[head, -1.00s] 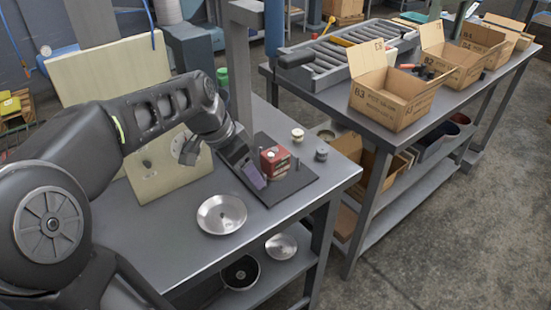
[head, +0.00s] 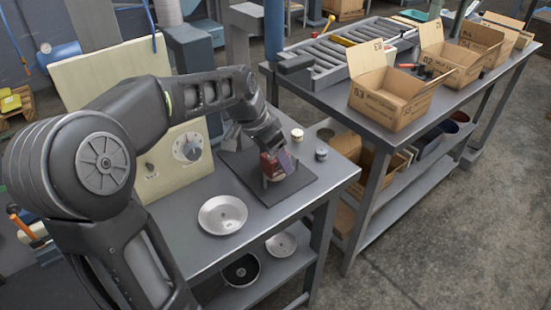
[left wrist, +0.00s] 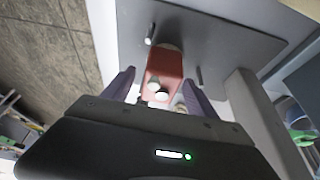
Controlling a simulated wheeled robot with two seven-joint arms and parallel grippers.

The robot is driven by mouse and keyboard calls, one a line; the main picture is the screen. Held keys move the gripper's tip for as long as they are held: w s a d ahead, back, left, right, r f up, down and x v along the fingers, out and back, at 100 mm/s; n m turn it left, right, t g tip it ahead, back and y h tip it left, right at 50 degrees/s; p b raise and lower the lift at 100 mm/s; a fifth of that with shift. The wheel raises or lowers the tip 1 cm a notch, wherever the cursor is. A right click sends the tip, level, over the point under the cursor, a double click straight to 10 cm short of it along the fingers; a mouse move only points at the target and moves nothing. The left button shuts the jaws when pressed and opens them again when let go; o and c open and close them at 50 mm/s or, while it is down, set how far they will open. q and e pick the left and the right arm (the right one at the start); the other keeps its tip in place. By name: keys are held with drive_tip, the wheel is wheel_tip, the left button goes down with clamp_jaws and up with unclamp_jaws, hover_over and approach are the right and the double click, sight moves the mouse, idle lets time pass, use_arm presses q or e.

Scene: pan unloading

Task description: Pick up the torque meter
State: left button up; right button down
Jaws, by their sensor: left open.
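The torque meter appears to be the red boxy device (head: 267,165) on a dark flat plate (head: 247,178) on the near bench. It also shows in the left wrist view (left wrist: 164,66), with pale round knobs on its face. My left gripper (head: 279,160) is open, its purple-grey fingers at the device and partly covering it in the head view. In the left wrist view the left gripper (left wrist: 160,77) has one finger on each side of the red body, with gaps visible. Contact cannot be told. My right gripper is not in view.
A metal dish (head: 222,226) lies in front of the plate. Small round pieces (head: 297,135) (head: 321,154) stand at the plate's far right. A cream panel with a dial (head: 188,148) stands behind. Open cardboard boxes (head: 392,98) line the other bench.

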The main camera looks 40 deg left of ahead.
use_arm(q)
drive_tip(key=shift+f, duration=0.5)
clamp_jaws()
idle(0.8)
